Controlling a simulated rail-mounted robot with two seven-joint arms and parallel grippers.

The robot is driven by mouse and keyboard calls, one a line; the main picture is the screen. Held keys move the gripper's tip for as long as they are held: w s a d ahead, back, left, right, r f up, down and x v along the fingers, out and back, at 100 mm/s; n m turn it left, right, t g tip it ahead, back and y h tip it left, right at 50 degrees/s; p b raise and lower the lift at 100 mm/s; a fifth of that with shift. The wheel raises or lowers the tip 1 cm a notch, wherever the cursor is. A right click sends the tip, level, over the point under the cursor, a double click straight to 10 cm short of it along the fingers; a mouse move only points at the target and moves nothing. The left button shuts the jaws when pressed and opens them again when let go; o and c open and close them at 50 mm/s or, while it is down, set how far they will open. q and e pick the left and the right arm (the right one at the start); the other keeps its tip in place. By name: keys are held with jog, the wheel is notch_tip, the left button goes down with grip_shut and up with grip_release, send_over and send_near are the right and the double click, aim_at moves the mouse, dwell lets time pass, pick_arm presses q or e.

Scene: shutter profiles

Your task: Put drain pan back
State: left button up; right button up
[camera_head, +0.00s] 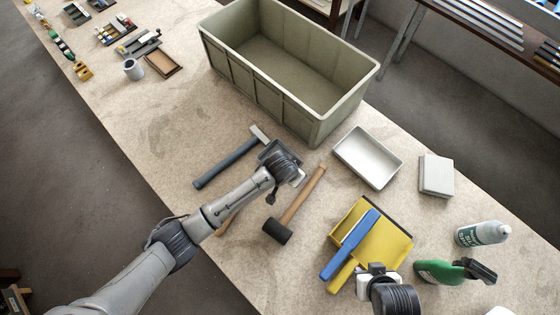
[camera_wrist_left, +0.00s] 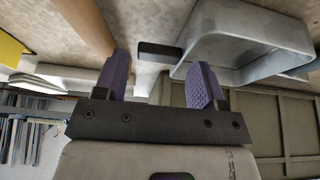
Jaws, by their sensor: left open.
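The drain pan, which I take to be the shallow white tray (camera_head: 368,157), lies flat and empty on the bench, right of the large bin's near corner. My left gripper (camera_head: 297,177) is left of the pan and apart from it, near the wooden mallet handle. In the left wrist view its two purple fingertips (camera_wrist_left: 161,75) are spread, with nothing between them. The pan cannot be made out surely there. My right gripper (camera_head: 376,276) is over the yellow dustpan's near edge; its jaws cannot be made out.
A mallet (camera_head: 302,203) and a hammer (camera_head: 225,165) flank my left gripper. The bin (camera_head: 310,125) stands behind.

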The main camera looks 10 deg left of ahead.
pick_arm(q)
jog(key=shift+x, duration=1.75)
jog(key=c, duration=1)
jog(key=shift+c, duration=0.2)
